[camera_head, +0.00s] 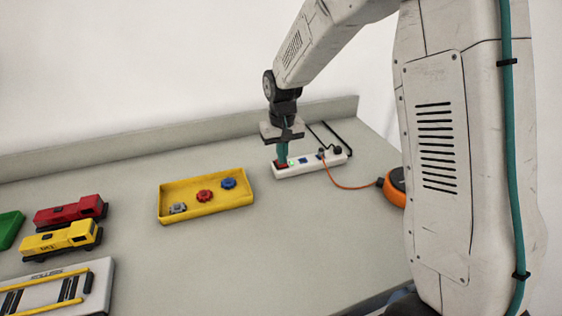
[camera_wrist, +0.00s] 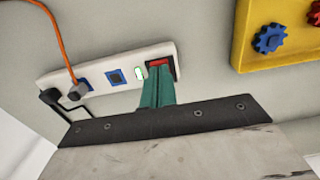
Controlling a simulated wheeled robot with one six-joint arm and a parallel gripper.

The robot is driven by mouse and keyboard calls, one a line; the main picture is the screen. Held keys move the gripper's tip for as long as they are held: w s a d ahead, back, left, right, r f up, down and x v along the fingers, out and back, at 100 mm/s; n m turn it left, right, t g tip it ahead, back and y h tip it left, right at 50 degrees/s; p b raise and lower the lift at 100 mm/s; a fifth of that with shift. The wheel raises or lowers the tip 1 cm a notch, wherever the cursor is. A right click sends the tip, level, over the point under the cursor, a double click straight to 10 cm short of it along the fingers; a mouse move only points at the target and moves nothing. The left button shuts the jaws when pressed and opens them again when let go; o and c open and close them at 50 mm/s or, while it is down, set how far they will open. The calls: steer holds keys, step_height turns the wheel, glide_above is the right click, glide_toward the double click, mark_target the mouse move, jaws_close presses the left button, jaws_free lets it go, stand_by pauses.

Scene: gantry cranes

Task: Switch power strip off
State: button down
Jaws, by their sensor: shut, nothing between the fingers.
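The white power strip (camera_head: 313,164) lies on the grey table near its back edge. It has blue sockets, a red switch (camera_wrist: 160,66) at one end and a light beside the switch that glows green (camera_wrist: 141,73). My gripper (camera_head: 282,160) points down over the switch end, with its green fingers shut and nothing between them. In the wrist view the fingertips (camera_wrist: 155,72) are right at the red switch and cover part of it. I cannot tell whether they press on it. The power strip also shows in the wrist view (camera_wrist: 90,71).
An orange cord (camera_head: 350,186) runs from the strip to an orange reel (camera_head: 396,187) on the right. A yellow tray (camera_head: 206,211) with gears stands left of the strip. Red (camera_head: 70,211) and yellow (camera_head: 60,239) toy trucks are further left. The table's front middle is clear.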

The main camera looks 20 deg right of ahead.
steer(key=shift+f, duration=0.4)
steer(key=shift+r, duration=3.5)
steer(key=s+d+r, duration=0.1)
steer(key=s+r, duration=0.2)
steer(key=s, duration=0.8)
steer(key=s+d+r+t, duration=0.1)
steer(key=s+r, duration=0.2)
steer(key=s, duration=0.9)
steer(key=s+d+r, duration=0.1)
steer(key=s+r, duration=0.3)
steer(key=s, duration=0.8)
steer(key=shift+d, duration=0.15)
